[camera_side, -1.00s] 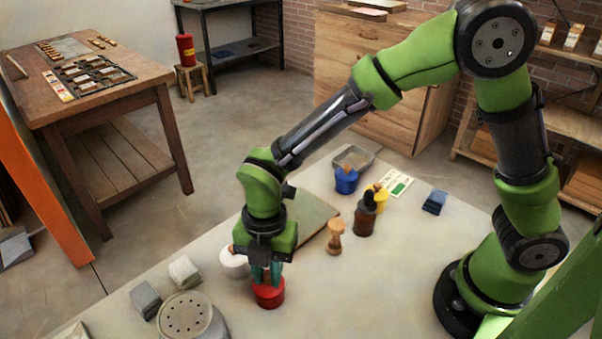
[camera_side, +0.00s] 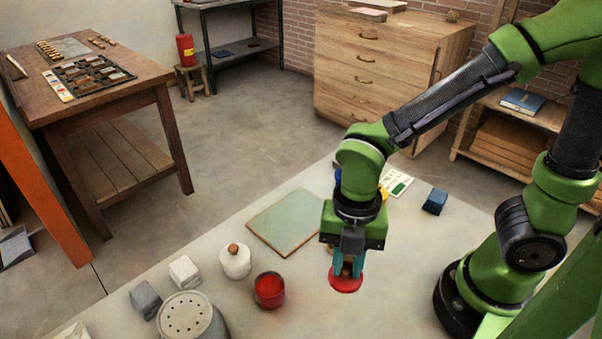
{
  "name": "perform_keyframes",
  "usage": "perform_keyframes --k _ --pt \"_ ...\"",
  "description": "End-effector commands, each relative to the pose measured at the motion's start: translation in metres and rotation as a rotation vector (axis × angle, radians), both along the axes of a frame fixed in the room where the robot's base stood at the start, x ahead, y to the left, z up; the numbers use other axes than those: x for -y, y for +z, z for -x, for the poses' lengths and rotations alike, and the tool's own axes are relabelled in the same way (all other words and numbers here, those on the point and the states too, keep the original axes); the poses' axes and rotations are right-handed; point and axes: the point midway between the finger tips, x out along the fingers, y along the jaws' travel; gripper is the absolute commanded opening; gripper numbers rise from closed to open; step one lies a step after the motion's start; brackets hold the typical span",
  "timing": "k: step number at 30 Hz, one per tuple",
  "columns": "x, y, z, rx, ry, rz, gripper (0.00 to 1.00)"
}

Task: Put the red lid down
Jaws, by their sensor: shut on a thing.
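The red lid (camera_side: 346,282) is a flat round disc under my gripper (camera_side: 347,268), to the right of the red pot. My gripper points down and is shut on the lid's top, where the fingers hide the part they grip. I cannot tell whether the lid touches the table or hangs just above it. The red pot (camera_side: 269,291) stands open on the table, its red inside showing.
A white jar (camera_side: 235,263) with a brown knob stands behind the red pot. A greenish board (camera_side: 284,222) lies behind. Light and grey blocks (camera_side: 185,271) and a perforated grey canister (camera_side: 187,318) are left. A blue block (camera_side: 435,201) lies back right. Bare table surrounds the lid.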

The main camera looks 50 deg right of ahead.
Motion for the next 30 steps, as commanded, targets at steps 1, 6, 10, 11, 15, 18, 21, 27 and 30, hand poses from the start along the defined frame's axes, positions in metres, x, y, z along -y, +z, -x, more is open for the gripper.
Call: perform_keyframes --k 1,6,10,11,15,18,21,27,30 --pt "0.005 0.001 0.006 0.002 0.000 0.000 0.00" --pt "0.016 0.000 0.016 -0.010 -0.008 0.004 0.00" --pt "0.016 -0.006 0.001 -0.032 -0.037 0.012 0.00" --pt "0.015 -0.008 -0.006 -0.035 -0.047 0.012 0.00" --pt "0.009 -0.013 -0.043 -0.031 -0.091 0.013 0.00" --pt "0.005 -0.014 -0.066 -0.017 -0.112 0.010 0.00" --pt "0.002 -0.020 -0.077 -0.003 -0.118 0.005 0.00" --pt "0.001 -0.046 -0.079 0.006 -0.122 0.003 0.00" --pt "0.001 -0.056 -0.078 0.005 -0.122 0.004 0.00"
